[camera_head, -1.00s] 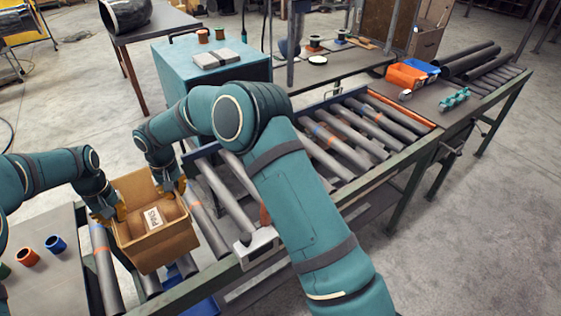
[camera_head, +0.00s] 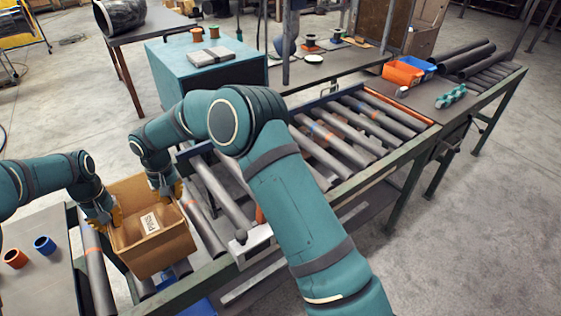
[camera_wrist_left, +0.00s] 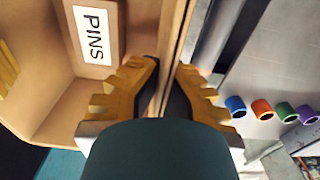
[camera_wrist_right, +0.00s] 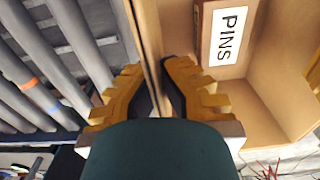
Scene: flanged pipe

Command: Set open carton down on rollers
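The open carton (camera_head: 165,250) is a brown cardboard box between my two grippers, at the lower left of the head view, over the near rollers. Inside it lies a smaller box with a white label (camera_head: 149,222) reading PINS, clear in both wrist views. My left gripper (camera_wrist_left: 167,80) is shut on the carton's left wall, one finger on each side. My right gripper (camera_wrist_right: 157,80) is shut on the opposite wall in the same way. The rollers (camera_head: 98,270) show around the carton. Its underside is hidden, so I cannot tell whether it touches them.
Orange (camera_head: 15,259) and blue (camera_head: 45,245) rings stand on a grey tabletop left of the rollers. A teal cabinet (camera_head: 205,75) stands behind. The conveyor's rollers (camera_head: 345,130) continue to the right, with an orange bin (camera_head: 402,73) beyond. My right arm crosses the middle.

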